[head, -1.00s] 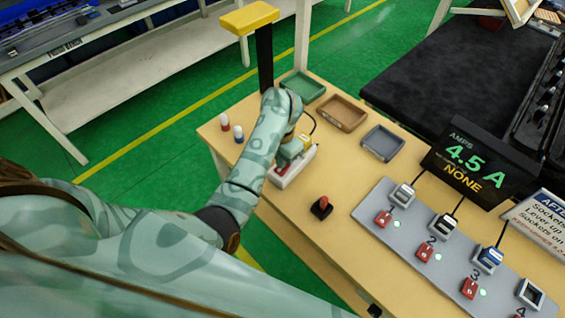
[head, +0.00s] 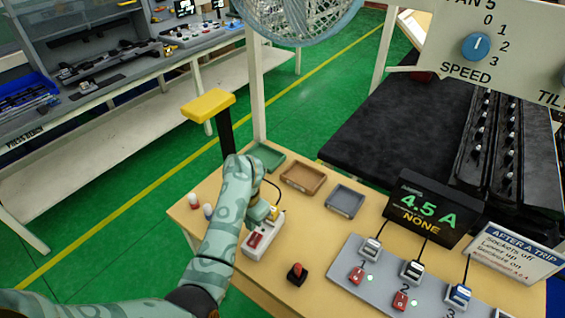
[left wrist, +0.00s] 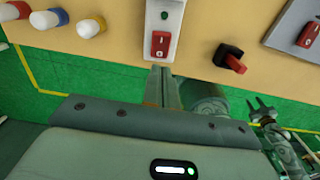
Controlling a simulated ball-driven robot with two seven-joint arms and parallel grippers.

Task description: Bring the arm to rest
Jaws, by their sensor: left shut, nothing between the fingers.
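My left arm reaches in from the bottom left in the head view. Its gripper (head: 262,212) is over the bench near a white socket block (head: 262,238) with a red rocker switch, and the hand partly hides it there. In the left wrist view the left gripper's fingers (left wrist: 164,88) are together, with nothing between them.
On the wooden bench (head: 320,285) are a black-based red switch (head: 296,274), several trays, a grey panel with numbered sockets, and an ammeter display (head: 428,212) reading 4.5 A. A yellow-topped post (head: 208,105) rises behind the arm.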

